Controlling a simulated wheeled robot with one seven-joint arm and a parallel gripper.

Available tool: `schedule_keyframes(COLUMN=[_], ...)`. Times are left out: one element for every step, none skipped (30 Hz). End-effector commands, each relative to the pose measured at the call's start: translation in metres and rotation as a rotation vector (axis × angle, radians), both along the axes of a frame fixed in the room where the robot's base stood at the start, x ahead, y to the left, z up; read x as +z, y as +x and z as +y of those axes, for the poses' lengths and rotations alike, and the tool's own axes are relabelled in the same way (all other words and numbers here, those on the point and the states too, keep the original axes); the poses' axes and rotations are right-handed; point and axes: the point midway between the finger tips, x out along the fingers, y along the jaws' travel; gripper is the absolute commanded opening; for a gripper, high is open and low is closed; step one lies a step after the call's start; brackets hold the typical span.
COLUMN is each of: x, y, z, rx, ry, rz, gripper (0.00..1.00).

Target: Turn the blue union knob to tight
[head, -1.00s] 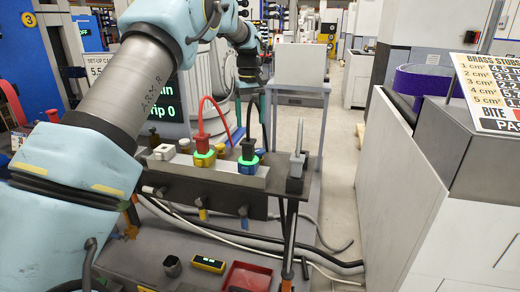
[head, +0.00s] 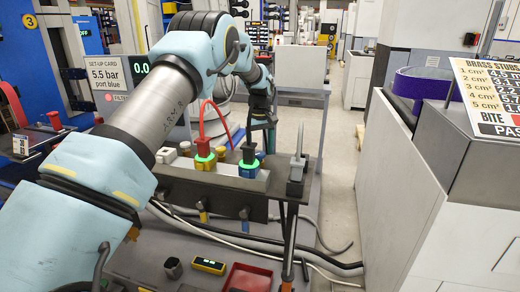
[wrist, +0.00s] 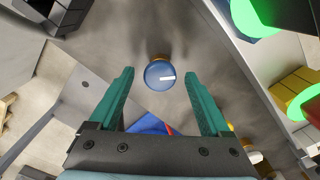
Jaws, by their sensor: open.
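The blue union knob (wrist: 160,75) shows in the wrist view as a round blue face with a white mark pointing right and a brass-coloured rim behind it. My gripper (wrist: 160,82) is open. Its two teal fingers stand to the left and right of the knob with a gap on each side, and no contact shows. In the head view my gripper (head: 266,132) points down behind the grey manifold block (head: 210,174). A small blue patch beside the black plug there may be the knob, but I cannot tell.
A red plug (head: 204,150) and a black plug (head: 249,155) with glowing green rings stand on the manifold. A metal clamp post (head: 297,170) stands at its right end. A red tray (head: 248,277) and hoses lie below.

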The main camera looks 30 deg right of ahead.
Motion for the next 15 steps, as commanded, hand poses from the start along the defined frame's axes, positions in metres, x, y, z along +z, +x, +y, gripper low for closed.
schedule_keyframes(x=[-0.0011, -0.0014, -0.0015, -0.0015, -0.0015, -0.0015, -0.0014, -0.0014, -0.0014, -0.0013, -0.0013, -0.0013, -0.0013, -0.0012, -0.0012], y=[0.0, 0.0, 0.0001, 0.0001, 0.0001, 0.0001, 0.0001, 0.0, 0.0001, 0.0001, 0.0001, 0.0001, 0.0001, 0.0001, 0.0001], z=[0.0001, 0.0001, 0.0001, 0.0001, 0.0001, 0.0001, 0.0001, 0.0001, 0.0002, 0.0001, 0.0001, 0.0002, 0.0002, 0.0002, 0.0002], rx=[0.0, 0.0, 0.0, 0.0, 0.0, 0.0, 0.0, 0.0, 0.0, 0.0, 0.0, 0.0, 0.0, 0.0, 0.0], ry=[0.0, 0.0, 0.0, 0.0, 0.0, 0.0, 0.0, 0.0, 0.0, 0.0, 0.0, 0.0, 0.0, 0.0, 0.0], rz=[0.0, 0.0, 0.0, 0.0, 0.0, 0.0, 0.0, 0.0, 0.0, 0.0, 0.0, 0.0, 0.0, 0.0, 0.0], gripper=[0.81, 0.81, 0.81, 0.81, 0.81, 0.81, 0.81, 0.8, 0.76, 0.72, 0.69, 0.65, 0.61, 0.58, 0.53])
